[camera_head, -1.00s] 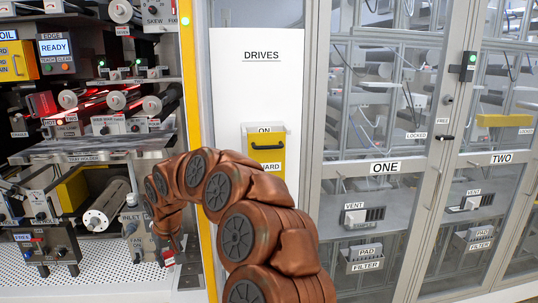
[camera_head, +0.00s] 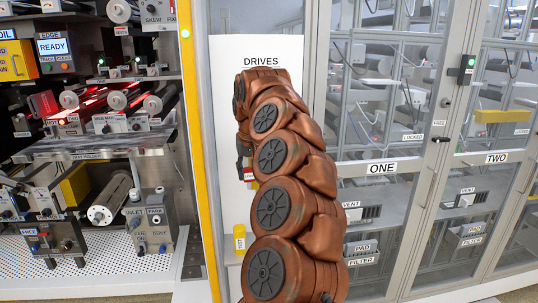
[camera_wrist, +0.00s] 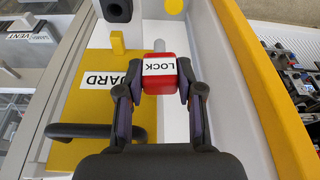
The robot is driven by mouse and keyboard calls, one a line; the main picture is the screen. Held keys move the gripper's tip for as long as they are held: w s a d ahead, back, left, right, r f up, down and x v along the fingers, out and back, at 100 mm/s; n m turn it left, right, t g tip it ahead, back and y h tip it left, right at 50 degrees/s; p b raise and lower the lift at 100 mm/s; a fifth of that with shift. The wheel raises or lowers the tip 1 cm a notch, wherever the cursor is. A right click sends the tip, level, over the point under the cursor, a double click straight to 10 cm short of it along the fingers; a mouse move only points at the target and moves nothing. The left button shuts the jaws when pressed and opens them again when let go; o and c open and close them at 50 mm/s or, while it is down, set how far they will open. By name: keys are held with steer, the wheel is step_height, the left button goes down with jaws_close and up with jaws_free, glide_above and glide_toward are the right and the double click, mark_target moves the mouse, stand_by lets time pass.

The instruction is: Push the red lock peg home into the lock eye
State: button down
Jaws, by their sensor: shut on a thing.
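The red lock peg (camera_wrist: 161,86), labelled LOCK, is held between the two fingertips of my gripper (camera_wrist: 159,92) in the wrist view. Its pale metal pin points toward the top of the picture, with nothing visibly around it. A black rounded block (camera_wrist: 118,10) with a dark opening lies beyond and left of the pin, apart from it; I cannot tell whether this is the lock eye. In the head view my gripper (camera_head: 243,158) is mostly hidden by my arm in front of the drives panel, with a bit of the red peg (camera_head: 248,174) showing.
The yellow guard (camera_wrist: 95,115) with its black handle (camera_wrist: 85,131) is left of the peg in the wrist view; a yellow tab (camera_wrist: 117,42) stands at its edge. A yellow post (camera_wrist: 265,80) runs along the right. Glass doors (camera_head: 385,120) stand right of my arm.

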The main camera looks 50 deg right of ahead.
steer(key=s+d+r+m+p, duration=0.1)
steer(key=s+d+r, duration=0.2)
steer(key=s, duration=0.1)
steer(key=shift+s+d+r, duration=0.15)
steer(key=shift+s+d, duration=0.05)
steer(key=shift+d, duration=0.2)
steer(key=shift+s+a+f+b, duration=0.1)
steer(key=shift+f+b, duration=0.1)
steer(key=shift+b, duration=0.35)
steer(key=shift+f+b, duration=2.35)
steer(key=shift+f, duration=0.4)
steer(key=shift+b, duration=0.55)
steer(key=shift+f+b, duration=0.75)
steer(key=shift+f, duration=0.1)
steer(key=shift+r, duration=0.3)
